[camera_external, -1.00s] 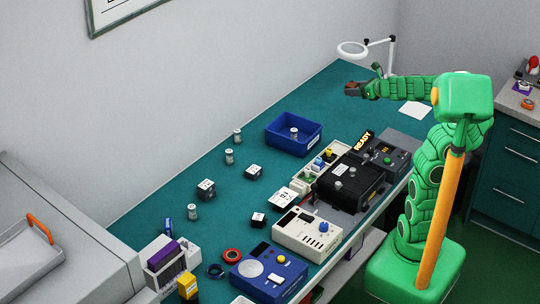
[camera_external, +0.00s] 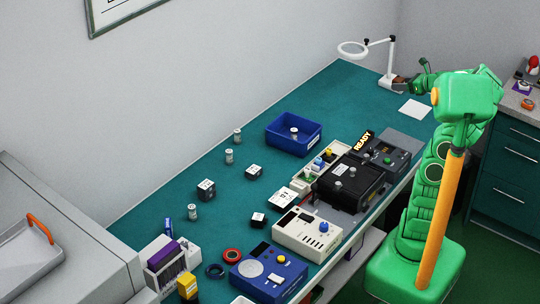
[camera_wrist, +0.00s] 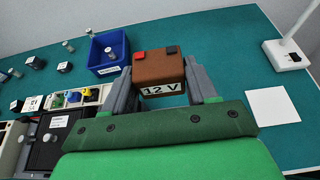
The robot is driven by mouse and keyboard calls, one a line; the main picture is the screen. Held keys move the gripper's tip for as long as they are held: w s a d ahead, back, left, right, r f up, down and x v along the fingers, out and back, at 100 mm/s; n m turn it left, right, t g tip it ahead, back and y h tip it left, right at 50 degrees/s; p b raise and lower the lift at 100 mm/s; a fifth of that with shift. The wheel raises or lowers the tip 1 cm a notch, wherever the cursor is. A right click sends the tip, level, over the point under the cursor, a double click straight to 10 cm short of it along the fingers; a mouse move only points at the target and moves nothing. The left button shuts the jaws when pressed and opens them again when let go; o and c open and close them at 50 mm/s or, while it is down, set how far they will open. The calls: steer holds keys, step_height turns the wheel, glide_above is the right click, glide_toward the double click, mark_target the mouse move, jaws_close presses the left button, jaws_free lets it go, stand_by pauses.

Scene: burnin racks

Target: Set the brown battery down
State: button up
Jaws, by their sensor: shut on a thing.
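The brown battery (camera_wrist: 158,68) is in the wrist view, with a "12 V" label on its near face and a red and a black terminal on top. My gripper (camera_wrist: 155,85) is shut on it, one grey finger on each side. In the external view my gripper (camera_external: 401,84) is at the far right end of the bench, near the white lamp stand, and the battery (camera_external: 398,79) shows only as a small dark patch. The battery appears held above the green bench top (camera_wrist: 225,60); the exact height cannot be told.
A white sheet (camera_external: 415,110) lies on the bench, right of the battery in the wrist view. The magnifier lamp (camera_external: 391,72) stands at the far corner. A blue bin (camera_external: 293,136) holds a small cylinder. A black tester with a READY sign (camera_external: 363,142) stands nearer. Bench between bin and lamp is clear.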

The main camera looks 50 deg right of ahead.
mark_target(401, 146)
steer(key=s+f, duration=0.1)
steer(key=f, duration=0.8)
steer(key=s+f, duration=0.1)
steer(key=f, duration=0.8)
steer(key=d+f, duration=0.1)
steer(key=f, duration=0.8)
steer(key=shift+s+d, duration=0.1)
steer(key=shift+s, duration=0.3)
steer(key=o, duration=1.2)
steer(key=shift+f, duration=0.15)
steer(key=shift+c, duration=0.2)
steer(key=shift+v, duration=6.05)
